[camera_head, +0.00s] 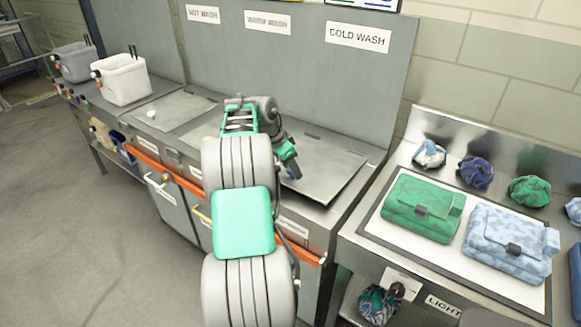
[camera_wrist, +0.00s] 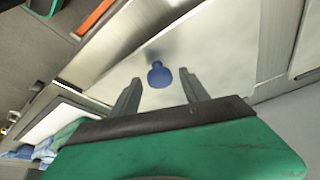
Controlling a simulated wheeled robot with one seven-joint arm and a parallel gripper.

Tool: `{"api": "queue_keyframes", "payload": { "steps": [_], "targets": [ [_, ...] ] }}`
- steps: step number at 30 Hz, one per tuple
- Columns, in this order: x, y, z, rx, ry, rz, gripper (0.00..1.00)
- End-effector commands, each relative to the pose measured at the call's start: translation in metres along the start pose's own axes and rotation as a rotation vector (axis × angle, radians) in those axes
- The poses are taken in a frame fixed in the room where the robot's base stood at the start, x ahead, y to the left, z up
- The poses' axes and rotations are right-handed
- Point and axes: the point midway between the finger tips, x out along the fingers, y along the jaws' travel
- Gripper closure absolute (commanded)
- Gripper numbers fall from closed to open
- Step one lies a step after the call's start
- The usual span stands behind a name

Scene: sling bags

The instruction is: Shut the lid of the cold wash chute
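The cold wash lid (camera_head: 335,178) is a grey metal plate on the counter under the COLD WASH sign (camera_head: 358,37). It looks flat or nearly flat; I cannot tell whether it is fully shut. In the wrist view the pale lid (camera_wrist: 215,50) carries a blue knob (camera_wrist: 160,76). My gripper (camera_head: 293,170) is over the left part of the lid, pointing down. Its two fingers stand apart in the wrist view (camera_wrist: 159,84), with the knob seen between and just beyond their tips. No contact is visible. My arm hides the lid's left side in the head view.
Another flat lid (camera_head: 178,110) with a white knob is at the left. A steel table (camera_head: 352,225) at the right holds a green bag (camera_head: 420,205), a light blue bag (camera_head: 508,243) and several cloth bundles. An orange rail (camera_head: 150,158) runs along the counter front.

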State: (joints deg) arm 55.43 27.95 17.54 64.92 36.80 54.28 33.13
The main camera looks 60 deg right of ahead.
Motion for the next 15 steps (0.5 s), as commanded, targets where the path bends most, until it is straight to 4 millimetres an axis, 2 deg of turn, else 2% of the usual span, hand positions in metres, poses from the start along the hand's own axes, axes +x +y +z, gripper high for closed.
{"api": "queue_keyframes", "payload": {
  "steps": [2,15],
  "targets": [
    [-0.0002,-0.0001,0.0001,0.0,0.0,0.0,0.54],
    [-0.0005,-0.0001,0.0002,-0.001,0.0,0.0,0.9]
  ]
}}
